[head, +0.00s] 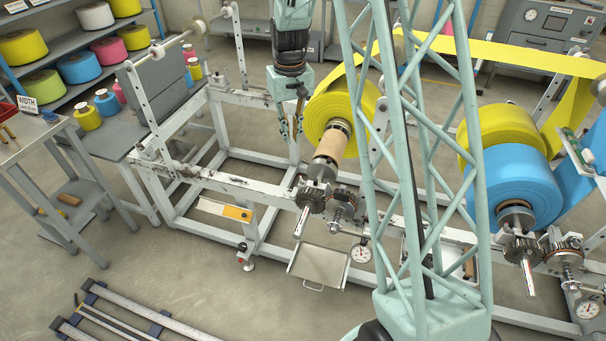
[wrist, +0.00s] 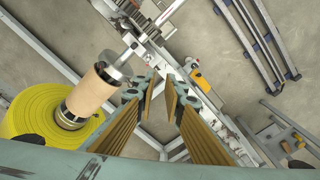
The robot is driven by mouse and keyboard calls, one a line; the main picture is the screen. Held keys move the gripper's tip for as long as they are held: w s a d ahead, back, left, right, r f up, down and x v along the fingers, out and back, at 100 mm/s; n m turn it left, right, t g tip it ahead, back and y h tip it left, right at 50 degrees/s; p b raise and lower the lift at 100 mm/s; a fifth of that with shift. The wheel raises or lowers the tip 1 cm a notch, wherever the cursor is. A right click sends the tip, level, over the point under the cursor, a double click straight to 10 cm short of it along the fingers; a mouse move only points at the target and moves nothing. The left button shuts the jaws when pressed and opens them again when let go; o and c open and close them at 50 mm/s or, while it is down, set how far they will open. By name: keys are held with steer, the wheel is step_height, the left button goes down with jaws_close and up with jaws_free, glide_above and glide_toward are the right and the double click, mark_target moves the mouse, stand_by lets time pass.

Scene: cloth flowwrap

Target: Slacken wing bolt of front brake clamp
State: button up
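My gripper (head: 291,133) hangs pointing down over the machine frame, left of the near yellow roll (head: 321,106). Its fingers stand apart with nothing between them, as the wrist view also shows (wrist: 161,84). A toothed brake assembly (head: 341,203) sits at the near end of that roll's shaft, below and right of my gripper, apart from it. Its gears show at the top of the wrist view (wrist: 150,12). A similar brake assembly (head: 562,248) sits by the blue roll (head: 517,184). The wing bolt is too small to make out on either.
The white machine frame (head: 235,184) runs under my gripper. A cardboard core (head: 332,146) sits on the shaft beside the yellow roll. A dial gauge (head: 361,253) and a metal tray (head: 319,265) are near the brake. A shelf of cloth rolls (head: 78,67) stands at left.

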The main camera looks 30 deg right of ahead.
glide_above(302, 181)
steer(key=w, duration=0.2)
step_height(302, 181, down, 8)
steer(key=shift+w+d+p, duration=0.2)
steer(key=shift+d+p, duration=0.15)
steer(key=shift+d, duration=0.05)
steer(key=shift+f+b, duration=1.2)
steer(key=shift+f, duration=5.6)
jaws_close()
